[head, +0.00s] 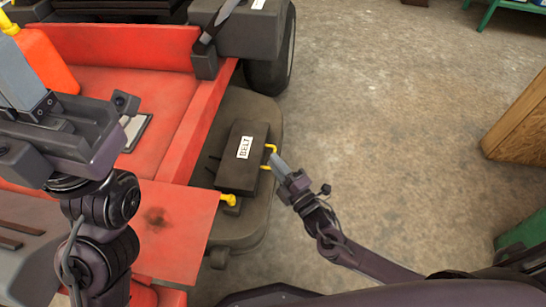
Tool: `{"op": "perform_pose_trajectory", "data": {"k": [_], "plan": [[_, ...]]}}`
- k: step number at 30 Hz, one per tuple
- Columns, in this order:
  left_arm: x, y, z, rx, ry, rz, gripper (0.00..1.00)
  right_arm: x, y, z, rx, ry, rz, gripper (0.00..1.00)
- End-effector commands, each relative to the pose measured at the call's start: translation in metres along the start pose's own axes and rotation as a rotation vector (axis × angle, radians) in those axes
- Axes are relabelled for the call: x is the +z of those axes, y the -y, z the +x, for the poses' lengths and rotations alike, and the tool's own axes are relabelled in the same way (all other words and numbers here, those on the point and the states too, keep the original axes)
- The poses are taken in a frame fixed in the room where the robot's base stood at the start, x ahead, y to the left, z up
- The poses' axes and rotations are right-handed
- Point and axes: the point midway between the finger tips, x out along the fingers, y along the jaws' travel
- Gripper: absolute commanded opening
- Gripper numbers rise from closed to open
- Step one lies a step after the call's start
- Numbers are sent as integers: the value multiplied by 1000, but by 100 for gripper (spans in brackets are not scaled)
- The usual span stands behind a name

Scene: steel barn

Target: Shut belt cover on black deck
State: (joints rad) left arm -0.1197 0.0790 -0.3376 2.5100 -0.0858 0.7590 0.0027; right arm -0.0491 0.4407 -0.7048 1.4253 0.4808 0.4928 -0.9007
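The belt cover (238,175) is a dark box-shaped lid with a white BELT label and a yellow handle (271,148) on its right edge. It sits on the black deck (262,112) beside the red mower body. It looks low over the deck; I cannot tell whether its edge is fully down. My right gripper (276,159) is at the handle, its grey fingers covering the handle's middle. Whether they grip it or only touch it is unclear. My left gripper (20,75) is at the far left above the red body, its fingers seen from behind.
A yellow knob (229,199) sticks out by the cover's near corner. A red mower body (170,120) lies left, with a black tyre (272,72) behind. An orange container (50,62) is at upper left. A wooden box (518,125) stands at right. The concrete floor between is clear.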

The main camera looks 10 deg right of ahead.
Motion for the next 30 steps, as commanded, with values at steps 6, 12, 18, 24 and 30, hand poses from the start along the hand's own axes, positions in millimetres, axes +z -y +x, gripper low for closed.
{"op": "perform_pose_trajectory", "data": {"k": [6, 12, 18, 24, 30], "plan": [[0, 0, 4, 0, 0, 0, 0, 0, 2, -15, 0, 0, 0, 20], [0, 0, 4, 0, 0, 0, 0, 0, 2, -20, 1, 0, 0, 20], [0, 0, 4, 0, 0, 0, 0, 0, 2, -20, 1, 0, 0, 20], [0, 1, 7, 0, 0, 0, 0, 0, 2, -20, 1, -1, 0, 20], [0, 1, 7, 0, 0, 0, 0, 0, 3, -20, 0, 0, 0, 20]]}}
